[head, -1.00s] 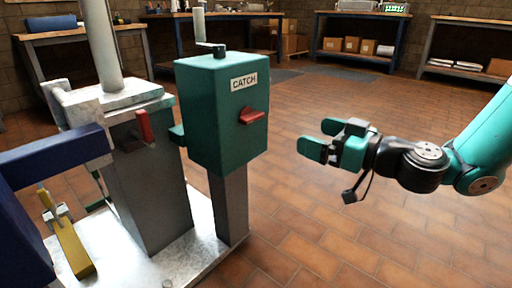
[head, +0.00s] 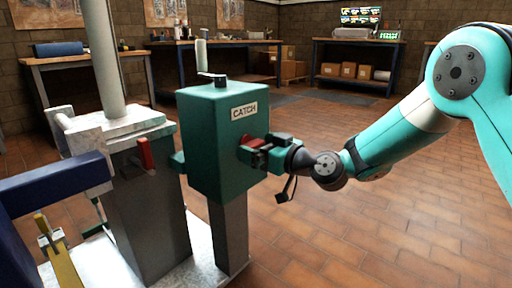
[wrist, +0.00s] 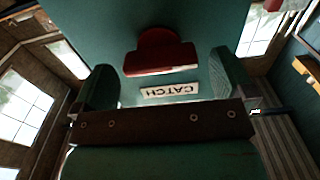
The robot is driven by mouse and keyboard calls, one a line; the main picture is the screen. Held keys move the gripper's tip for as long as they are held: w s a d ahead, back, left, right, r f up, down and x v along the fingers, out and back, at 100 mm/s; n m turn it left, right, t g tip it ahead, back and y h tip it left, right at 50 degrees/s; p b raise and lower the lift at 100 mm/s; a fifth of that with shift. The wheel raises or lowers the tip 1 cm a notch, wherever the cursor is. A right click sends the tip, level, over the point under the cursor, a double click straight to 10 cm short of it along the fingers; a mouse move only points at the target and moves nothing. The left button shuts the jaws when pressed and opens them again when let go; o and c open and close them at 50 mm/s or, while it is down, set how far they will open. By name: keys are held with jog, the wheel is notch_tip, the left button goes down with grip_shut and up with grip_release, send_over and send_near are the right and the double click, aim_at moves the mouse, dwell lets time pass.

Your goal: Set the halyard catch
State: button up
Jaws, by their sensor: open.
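A green box labelled CATCH (head: 222,140) stands on a grey post left of centre in the head view. The catch's red handle (head: 256,143) sticks out of its front face, partly hidden by my gripper. My gripper (head: 257,153) is at that face, open, with its fingers by the handle. In the wrist view the red handle (wrist: 160,52) shows between and just beyond my two fingers (wrist: 160,82), apart from both. The CATCH label (wrist: 169,90) shows upside down below the handle.
A crank with a pale grip (head: 202,58) rises from the box top. Left of the box stand a grey pedestal with a pole (head: 148,200), a red lever (head: 145,153) and a blue beam (head: 55,184). Open tiled floor lies to the right. Benches line the back wall.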

jog(key=shift+w+a, duration=0.35)
jog(key=shift+a, duration=0.15)
jog(key=c, duration=0.9)
